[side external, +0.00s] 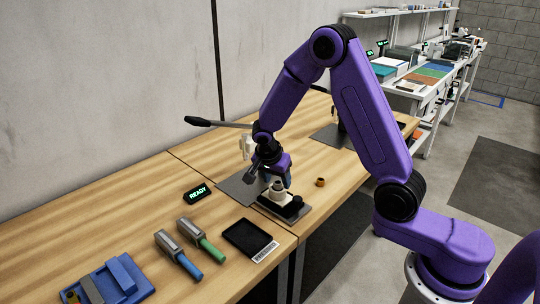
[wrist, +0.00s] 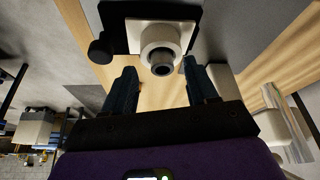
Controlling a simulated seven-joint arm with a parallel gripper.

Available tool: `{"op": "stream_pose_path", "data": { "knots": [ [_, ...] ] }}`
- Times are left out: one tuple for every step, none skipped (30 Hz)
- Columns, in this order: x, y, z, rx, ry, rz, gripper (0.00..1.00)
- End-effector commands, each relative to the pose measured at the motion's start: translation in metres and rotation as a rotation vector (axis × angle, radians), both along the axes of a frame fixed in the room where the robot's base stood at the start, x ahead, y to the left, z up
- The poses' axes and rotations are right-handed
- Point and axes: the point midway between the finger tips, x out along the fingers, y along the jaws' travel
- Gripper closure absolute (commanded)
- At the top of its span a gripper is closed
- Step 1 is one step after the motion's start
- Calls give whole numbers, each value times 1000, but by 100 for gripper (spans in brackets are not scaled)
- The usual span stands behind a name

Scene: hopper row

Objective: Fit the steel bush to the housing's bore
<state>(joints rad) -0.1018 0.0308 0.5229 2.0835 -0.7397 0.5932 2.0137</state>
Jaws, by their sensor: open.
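The white housing (wrist: 148,32) sits on a dark base plate in the wrist view; in the side view the housing (side external: 277,199) stands near the table's front edge. A grey steel bush (wrist: 161,69) shows as a ring at the housing's round boss, on the bore; I cannot tell how deep it sits. In the side view the bush is small and hard to separate from the housing. My gripper (wrist: 158,76) is open, its dark fingers on either side of the bush with gaps showing. In the side view my gripper (side external: 277,178) is just above the housing.
A brown ring (side external: 320,182) lies right of the housing. A dark tray (side external: 250,239), two tools with blue and green handles (side external: 192,252), a READY display (side external: 198,193) and a blue block (side external: 118,278) lie to the left. A lever (side external: 215,123) stands behind my gripper.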

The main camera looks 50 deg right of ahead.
Motion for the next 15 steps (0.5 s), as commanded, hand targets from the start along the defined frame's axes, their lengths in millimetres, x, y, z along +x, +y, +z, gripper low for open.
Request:
{"op": "stream_pose_path", "data": {
  "knots": [
    [0, 4, 9, 1, -7, 3, 42],
    [0, 6, 14, 2, -8, 2, 42],
    [0, 9, 22, 1, -10, 3, 42],
    [-1, 11, 28, 1, -11, 1, 42],
    [-1, 13, 34, 0, -10, 3, 42],
    [-2, 17, 42, 2, -12, 3, 42],
    [-3, 19, 48, 1, -11, 3, 42],
    [-3, 21, 54, 1, -12, 3, 42],
    [-4, 24, 62, 0, -12, 4, 42],
    [-5, 27, 68, 1, -12, 3, 42],
    [-5, 29, 74, 1, -12, 4, 42],
    [-6, 32, 82, 2, -14, 4, 42],
    [-7, 35, 87, 0, -13, 3, 42],
    [-7, 37, 93, 0, -13, 4, 42],
    [-8, 40, 101, 2, -13, 4, 42]
  ]
}}
